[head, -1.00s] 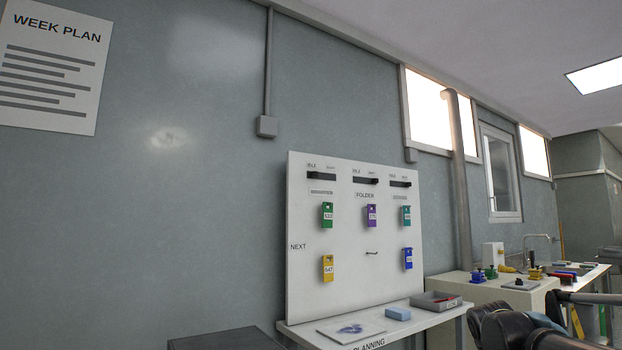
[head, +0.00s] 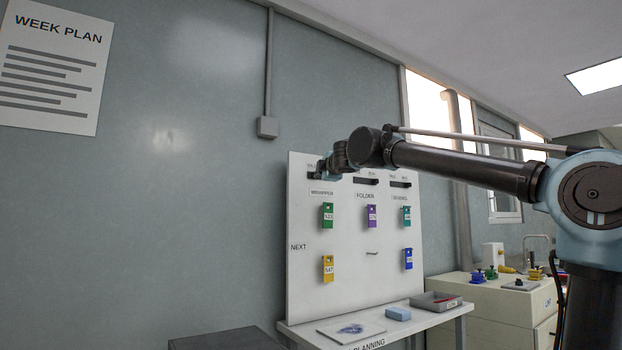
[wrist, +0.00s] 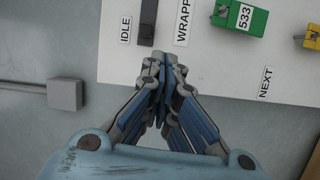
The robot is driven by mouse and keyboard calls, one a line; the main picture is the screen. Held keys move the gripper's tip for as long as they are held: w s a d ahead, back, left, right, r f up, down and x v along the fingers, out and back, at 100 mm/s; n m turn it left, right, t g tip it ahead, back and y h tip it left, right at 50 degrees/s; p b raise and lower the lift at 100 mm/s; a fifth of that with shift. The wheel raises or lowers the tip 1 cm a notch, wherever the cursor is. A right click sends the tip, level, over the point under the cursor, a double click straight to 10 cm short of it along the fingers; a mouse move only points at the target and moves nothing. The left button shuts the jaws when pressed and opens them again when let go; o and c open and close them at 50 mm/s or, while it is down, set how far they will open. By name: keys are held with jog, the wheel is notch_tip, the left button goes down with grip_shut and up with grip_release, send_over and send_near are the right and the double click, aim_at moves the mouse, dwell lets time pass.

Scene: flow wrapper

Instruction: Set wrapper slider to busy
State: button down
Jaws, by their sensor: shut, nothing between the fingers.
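The white planning board (head: 300,265) carries the wrapper slider (head: 313,176), a dark horizontal track above the WRAPPER label. My gripper (head: 325,168) covers its right part in the head view. In the wrist view the slider (wrist: 147,22) is a dark bar beside the IDLE label, with what looks like its knob at the lower, idle end. The busy end is out of the wrist view. My gripper (wrist: 165,60) is shut and empty, its fingertips just below and right of that end in the picture. I cannot tell whether they touch the board.
Two similar sliders (head: 366,180) (head: 400,184) sit to the right. Green (head: 327,216), purple (head: 372,216), teal, yellow (head: 327,268) and blue tags hang below. A shelf (head: 435,318) with a grey tray (head: 437,300) and a blue block (head: 397,313) juts out under the board.

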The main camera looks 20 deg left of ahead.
jog(key=a, duration=0.1)
jog(key=s+a+r+n+y, duration=0.1)
jog(key=a, duration=0.1)
jog(key=s+a+r+n, duration=0.1)
jog(key=shift+a+r+g+y, duration=0.2)
jog(key=shift+a+g+y, duration=0.1)
jog(key=shift+y, duration=0.1)
jog(key=shift+w, duration=0.1)
jog(key=x, duration=0.9)
jog(key=shift+w+a, duration=0.15)
jog(key=shift+w, duration=0.2)
jog(key=shift+w+d, duration=0.8)
jog(key=shift+w, duration=0.1)
jog(key=shift+w+d, duration=0.5)
jog(key=shift+w, duration=0.15)
jog(key=shift+a, duration=0.1)
